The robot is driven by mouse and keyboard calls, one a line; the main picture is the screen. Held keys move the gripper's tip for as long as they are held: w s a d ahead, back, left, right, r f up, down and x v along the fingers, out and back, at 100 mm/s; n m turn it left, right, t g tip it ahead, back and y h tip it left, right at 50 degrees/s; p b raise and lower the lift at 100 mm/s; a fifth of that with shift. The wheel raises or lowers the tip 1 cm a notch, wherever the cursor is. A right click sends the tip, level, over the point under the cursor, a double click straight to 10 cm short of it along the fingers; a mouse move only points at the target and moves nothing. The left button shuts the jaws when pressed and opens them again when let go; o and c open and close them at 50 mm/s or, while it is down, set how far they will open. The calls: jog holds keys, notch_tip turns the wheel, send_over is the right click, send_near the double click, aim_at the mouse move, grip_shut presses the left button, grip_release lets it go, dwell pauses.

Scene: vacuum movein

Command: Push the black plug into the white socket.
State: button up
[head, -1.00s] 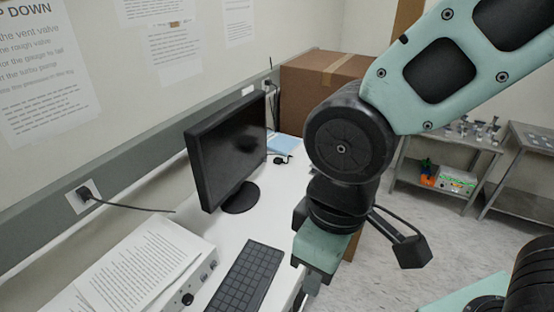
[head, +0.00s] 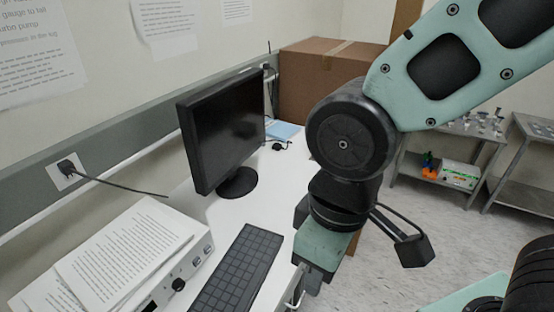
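A white socket plate (head: 62,175) is on the wall rail at the left, with a black plug (head: 67,167) at it and a dark cord trailing right. I cannot tell how deep that plug sits. A small black object with a cord (head: 279,146), possibly a plug, lies on the desk behind the monitor. Another dark plug (head: 267,68) is at the rail by the cardboard box; its socket is too small to make out. My gripper (head: 303,292) points down at the desk's right edge, far from the left socket. Its fingers are mostly hidden.
A black monitor (head: 222,130) stands on the white desk (head: 275,190), with a keyboard (head: 238,272) in front. Papers (head: 125,255) lie on a white instrument at the left. A large cardboard box (head: 320,85) stands behind. Metal shelves (head: 440,184) are at the right; floor shows between.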

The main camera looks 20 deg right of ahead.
notch_tip(320, 180, down, 13)
jog(key=b, duration=1)
jog(key=shift+d+b, duration=0.2)
jog(key=shift+b, duration=0.15)
jog(key=shift+r, duration=0.15)
jog(key=shift+a, duration=0.1)
